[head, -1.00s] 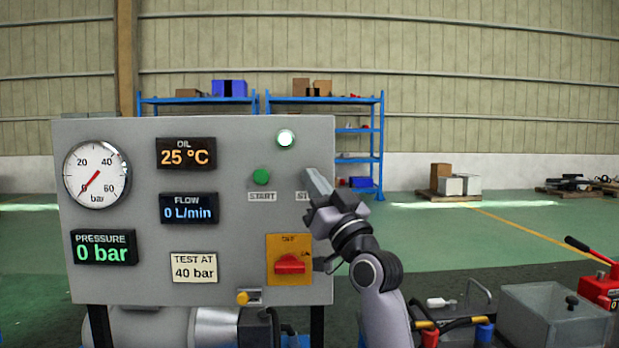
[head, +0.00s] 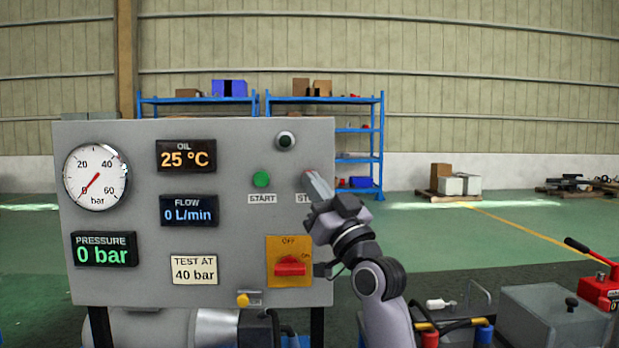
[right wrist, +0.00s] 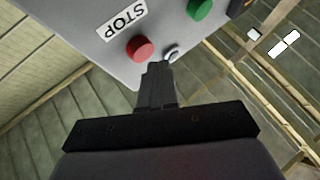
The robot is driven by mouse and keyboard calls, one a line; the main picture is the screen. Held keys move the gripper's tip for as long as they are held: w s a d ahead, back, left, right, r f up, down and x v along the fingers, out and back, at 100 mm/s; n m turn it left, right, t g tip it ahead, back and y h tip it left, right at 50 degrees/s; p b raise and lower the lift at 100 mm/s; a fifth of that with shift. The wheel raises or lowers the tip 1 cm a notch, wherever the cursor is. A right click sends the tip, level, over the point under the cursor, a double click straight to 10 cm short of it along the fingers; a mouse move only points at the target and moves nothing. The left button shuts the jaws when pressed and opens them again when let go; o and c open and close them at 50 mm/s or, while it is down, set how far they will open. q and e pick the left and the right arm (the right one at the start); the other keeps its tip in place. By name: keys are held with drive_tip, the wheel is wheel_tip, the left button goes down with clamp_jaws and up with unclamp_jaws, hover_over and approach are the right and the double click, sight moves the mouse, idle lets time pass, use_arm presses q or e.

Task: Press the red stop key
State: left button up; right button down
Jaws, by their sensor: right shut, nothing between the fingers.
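The red stop key (right wrist: 140,48) is a round red button beside the STOP label (right wrist: 121,20) in the right wrist view. In the head view my right gripper hides the key and part of its label. My right gripper (head: 312,178) is shut and empty, its fingertips at the panel around the key's spot. In the right wrist view the fingertips (right wrist: 158,66) appear just beside the red key; I cannot tell if they touch it. The green start button (head: 261,179) sits to the left. My left gripper is not in view.
The grey panel (head: 130,200) carries a gauge (head: 96,176), displays, a dark lamp (head: 285,140) and a red rotary switch (head: 290,266) below the gripper. A grey box (head: 556,318) and a red pump (head: 600,288) stand at the lower right.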

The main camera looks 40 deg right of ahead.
drive_tip(key=shift+s, duration=0.1)
drive_tip(key=shift+s+a+p, duration=0.7)
drive_tip(key=shift+s+a, duration=0.95)
drive_tip(key=shift+s, duration=0.25)
